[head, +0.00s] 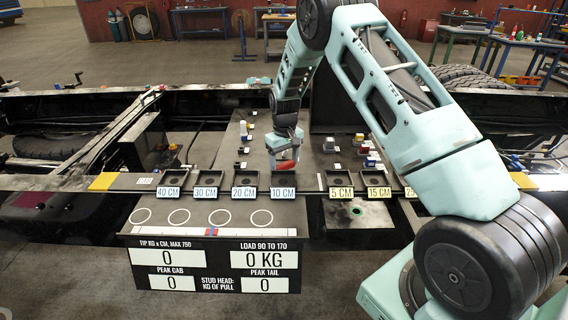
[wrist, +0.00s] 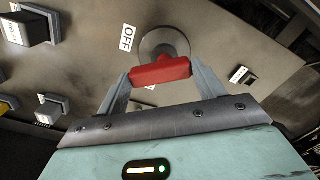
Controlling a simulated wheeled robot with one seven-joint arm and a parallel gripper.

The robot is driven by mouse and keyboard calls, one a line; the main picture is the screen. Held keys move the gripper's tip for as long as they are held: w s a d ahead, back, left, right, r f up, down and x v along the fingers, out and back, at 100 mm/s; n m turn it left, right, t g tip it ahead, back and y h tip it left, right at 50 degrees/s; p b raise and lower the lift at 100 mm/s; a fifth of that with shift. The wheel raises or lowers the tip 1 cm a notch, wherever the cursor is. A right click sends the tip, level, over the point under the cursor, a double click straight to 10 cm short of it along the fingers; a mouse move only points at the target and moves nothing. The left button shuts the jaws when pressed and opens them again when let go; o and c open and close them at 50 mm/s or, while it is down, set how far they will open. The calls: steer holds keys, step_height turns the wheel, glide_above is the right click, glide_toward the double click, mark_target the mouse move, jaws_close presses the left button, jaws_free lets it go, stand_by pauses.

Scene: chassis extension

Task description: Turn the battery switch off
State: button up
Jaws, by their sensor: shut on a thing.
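The battery switch has a red handle (wrist: 160,72) on a round grey base (wrist: 166,42), mounted on a grey panel (wrist: 90,60). A white label reading OFF (wrist: 128,38) is beside the base, to its left in the wrist view. My gripper (wrist: 160,80) is shut on the red handle, with one finger at each end of it. In the head view, my gripper (head: 285,150) reaches down to the panel behind the row of trays, and a bit of the red handle (head: 285,166) shows below it.
Other labelled switches (wrist: 30,27) stand on the panel, to the left in the wrist view. A small dark knob (wrist: 247,79) is to the right. In the head view, a row of labelled trays (head: 244,181) and a load display (head: 212,262) are in front.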

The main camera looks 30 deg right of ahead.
mark_target(285, 164)
steer(key=m, duration=0.6)
steer(key=shift+s+m+b, duration=0.2)
steer(key=shift+m+b, duration=0.2)
stand_by(0.4)
steer(key=o, duration=1)
steer(key=shift+r, duration=0.1)
step_height(285, 164, up, 17)
steer(key=b, duration=0.2)
steer(key=shift+r+b, duration=0.15)
steer(key=shift+b, duration=0.25)
